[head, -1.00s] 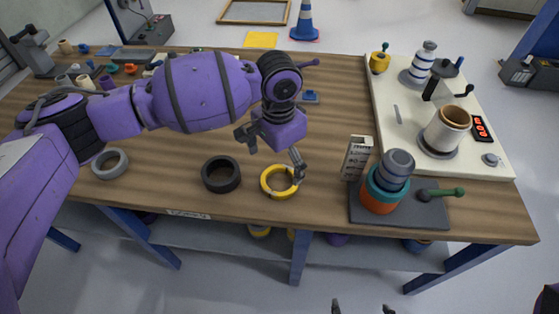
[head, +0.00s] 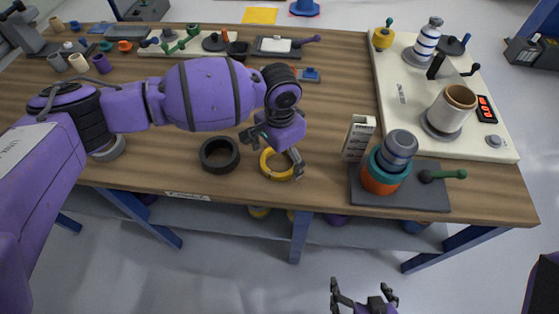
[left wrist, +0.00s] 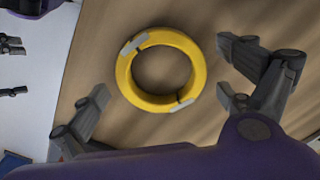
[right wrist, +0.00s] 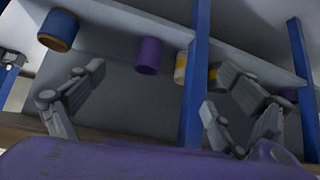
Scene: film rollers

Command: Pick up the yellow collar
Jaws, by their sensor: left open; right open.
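The yellow collar (head: 275,176) is a ring lying flat on the wooden table near its front edge. In the left wrist view the collar (left wrist: 128,74) shows whole, with grey patches on its rim and a small gap at the lower right. My left gripper (head: 273,155) is open above the collar, its fingers apart on either side and not visibly touching it. The left fingers also show in the left wrist view (left wrist: 165,75). My right gripper (head: 363,295) is open and empty, low in front of the table; the right wrist view (right wrist: 160,85) shows its spread fingers facing the under-table shelf.
A black ring (head: 204,166) lies just left of the collar, and a grey ring (head: 110,152) is partly behind my left arm. A white box (head: 357,137) and a stacked orange and teal assembly (head: 381,178) on a dark plate stand to the right. A white machine base (head: 410,104) is behind.

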